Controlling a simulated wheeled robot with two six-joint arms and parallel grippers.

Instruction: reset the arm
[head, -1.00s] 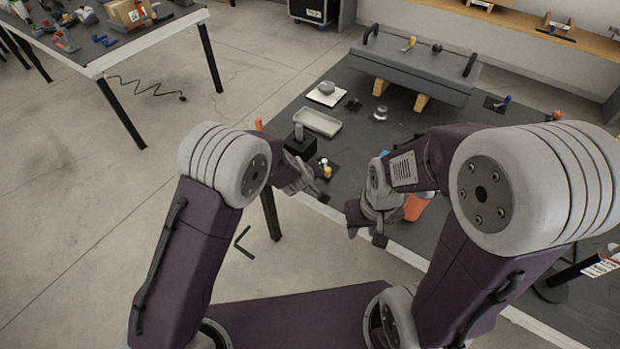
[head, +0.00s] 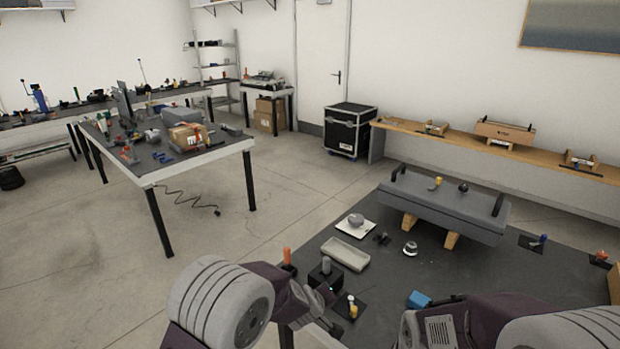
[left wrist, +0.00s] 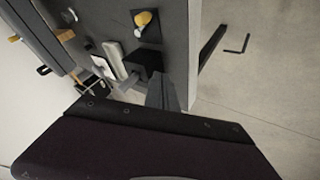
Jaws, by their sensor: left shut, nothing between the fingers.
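My left arm enters the head view at the bottom, bent at its grey elbow joint. My left gripper (head: 334,327) is small and partly cut by the arm there, close to the near edge of the dark workbench (head: 465,285). It is shut and empty. In the left wrist view, a grey finger shape (left wrist: 163,93) stands beside the bench edge, over a large purple arm link of mine. My right arm shows only its upper parts at the bottom right of the head view, and its gripper is out of view.
Near the left gripper are a black block (head: 325,274), a yellow knob (head: 352,307) on a pad, a pale tray (head: 346,254) and a blue object (head: 418,300). A long grey block (head: 446,208) stands behind. Open floor (head: 90,270) lies to the left.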

